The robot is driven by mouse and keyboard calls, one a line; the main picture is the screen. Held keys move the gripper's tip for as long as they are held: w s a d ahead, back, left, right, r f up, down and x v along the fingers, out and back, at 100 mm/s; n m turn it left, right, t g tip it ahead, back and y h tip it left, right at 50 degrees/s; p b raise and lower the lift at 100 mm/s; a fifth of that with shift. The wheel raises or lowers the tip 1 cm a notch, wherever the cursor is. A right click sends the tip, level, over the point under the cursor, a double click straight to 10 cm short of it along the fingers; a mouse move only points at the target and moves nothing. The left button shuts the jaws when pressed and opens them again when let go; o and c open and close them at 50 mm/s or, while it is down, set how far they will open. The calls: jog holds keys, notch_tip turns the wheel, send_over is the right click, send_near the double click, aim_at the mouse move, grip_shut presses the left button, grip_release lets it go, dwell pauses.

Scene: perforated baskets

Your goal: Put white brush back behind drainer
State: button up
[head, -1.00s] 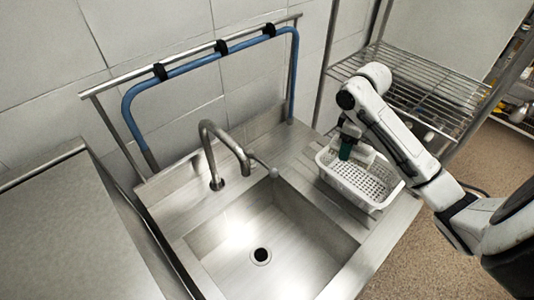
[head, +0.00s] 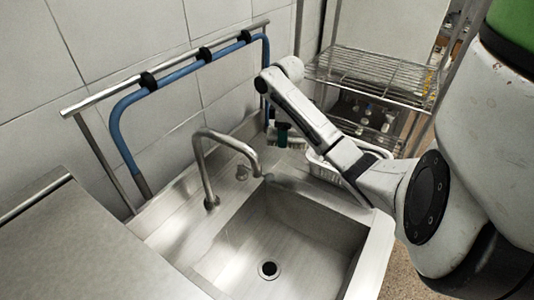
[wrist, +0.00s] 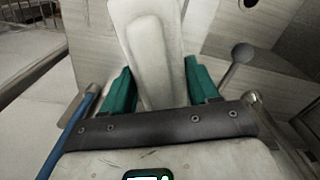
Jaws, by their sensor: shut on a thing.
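My gripper (head: 283,134) has green fingers and is shut on the white brush (wrist: 150,50). In the wrist view, the brush's pale, flat body stands between the two green fingers. In the head view a small white part of the brush (head: 292,143) shows beside the fingers, above the back of the sink counter. My arm hides much of the basket.
The steel sink (head: 285,235) is empty, with a curved tap (head: 202,165) at its back left. A blue hose (head: 180,75) runs along a rail on the tiled wall behind. A wire shelf (head: 375,75) stands at the back right.

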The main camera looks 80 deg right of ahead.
send_over(268, 155)
jog(key=s, duration=0.1)
jog(key=f, duration=0.5)
jog(key=shift+a+f, duration=0.2)
jog(key=shift+a, duration=0.15)
jog(key=shift+w+d+f, duration=0.25)
jog(key=shift+w+f, duration=0.25)
jog(key=shift+f, duration=1.7)
jog(key=shift+f, duration=0.1)
jog(key=o, duration=1.1)
jog(key=shift+c, duration=0.2)
notch_tip(268, 155, up, 12)
